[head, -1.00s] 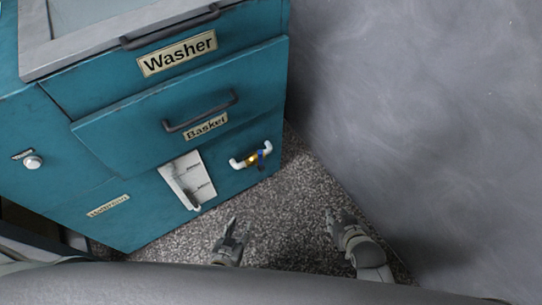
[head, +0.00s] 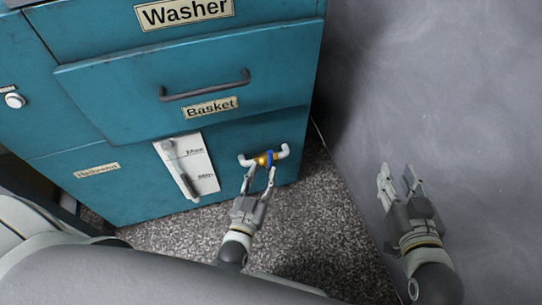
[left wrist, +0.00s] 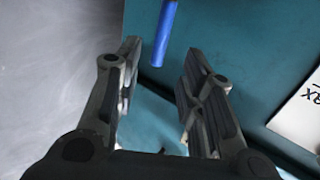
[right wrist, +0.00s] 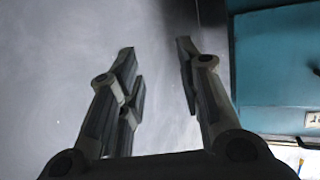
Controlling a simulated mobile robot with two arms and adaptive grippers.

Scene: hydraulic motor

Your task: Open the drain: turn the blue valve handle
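The drain valve (head: 263,160) sits low on the front of the teal washer cabinet, with a brass body between white pipe ends. Its blue handle (head: 270,157) shows as a small blue piece in the head view. In the left wrist view the blue handle (left wrist: 166,32) hangs ahead of the fingertips, in line with the gap between them. My left gripper (head: 258,172) is open with its fingertips just below the valve; I cannot tell whether they touch it. My right gripper (head: 396,175) is open and empty, in front of the grey wall to the right.
The washer cabinet (head: 100,190) has a Basket drawer handle (head: 205,86) above the valve. A white level gauge panel (head: 205,160) is left of the valve. The grey wall (head: 440,90) bounds the right. Speckled floor (head: 320,220) is clear between.

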